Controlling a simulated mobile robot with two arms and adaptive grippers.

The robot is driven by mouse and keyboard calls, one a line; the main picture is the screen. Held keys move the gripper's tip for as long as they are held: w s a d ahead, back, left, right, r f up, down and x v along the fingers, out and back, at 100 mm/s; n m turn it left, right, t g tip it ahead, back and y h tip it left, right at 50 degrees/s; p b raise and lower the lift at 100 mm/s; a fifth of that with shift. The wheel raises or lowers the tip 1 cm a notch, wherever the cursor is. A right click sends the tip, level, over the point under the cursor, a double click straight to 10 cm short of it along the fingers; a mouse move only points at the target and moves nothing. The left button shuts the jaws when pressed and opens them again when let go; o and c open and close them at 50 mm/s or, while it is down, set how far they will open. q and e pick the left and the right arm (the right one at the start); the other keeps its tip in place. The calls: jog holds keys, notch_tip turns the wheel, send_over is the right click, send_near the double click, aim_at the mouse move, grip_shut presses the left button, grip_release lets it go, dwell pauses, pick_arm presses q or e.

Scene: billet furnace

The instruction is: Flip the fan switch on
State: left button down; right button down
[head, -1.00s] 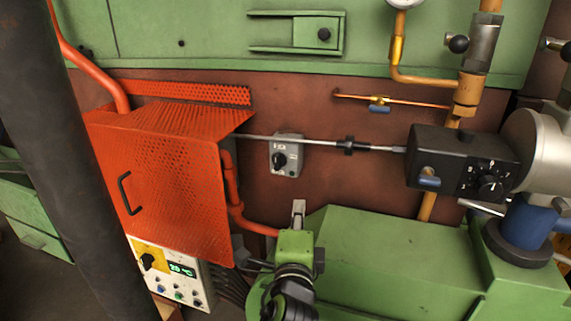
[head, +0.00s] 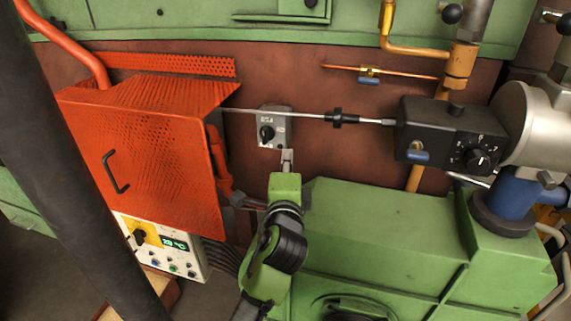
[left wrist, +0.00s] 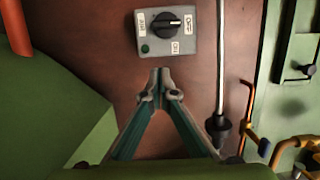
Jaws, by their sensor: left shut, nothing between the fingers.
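The fan switch (head: 280,128) is a grey box with a black rotary knob (head: 266,133) on the brown-red wall, right of the orange mesh guard. In the left wrist view the switch (left wrist: 153,47) is at the top centre. Its knob (left wrist: 172,22) has a white mark pointing right toward the OFF label; the ON label sits lower right. My left gripper (head: 287,154) is shut and empty, just below the box's lower right corner. In the left wrist view its closed fingertips (left wrist: 160,73) are below the box and appear apart from it. My right gripper is not in view.
A thin metal rod (head: 300,115) runs above the switch to a black control box (head: 450,135). The orange mesh guard (head: 140,150) stands left. A green housing (head: 390,225) fills the lower right. A white temperature panel (head: 185,262) is below the guard.

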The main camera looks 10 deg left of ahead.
aim_at(273, 138)
pick_arm(q)
jog(key=w+a+p, duration=0.2)
jog(key=w+a, duration=0.1)
jog(key=a, duration=0.1)
jog(key=shift+w+r, duration=0.1)
jog(key=shift+w, duration=0.3)
jog(key=shift+s+a+p, duration=0.1)
jog(key=shift+a+p, duration=0.25)
jog(key=shift+a, duration=0.1)
jog(key=shift+d, duration=0.1)
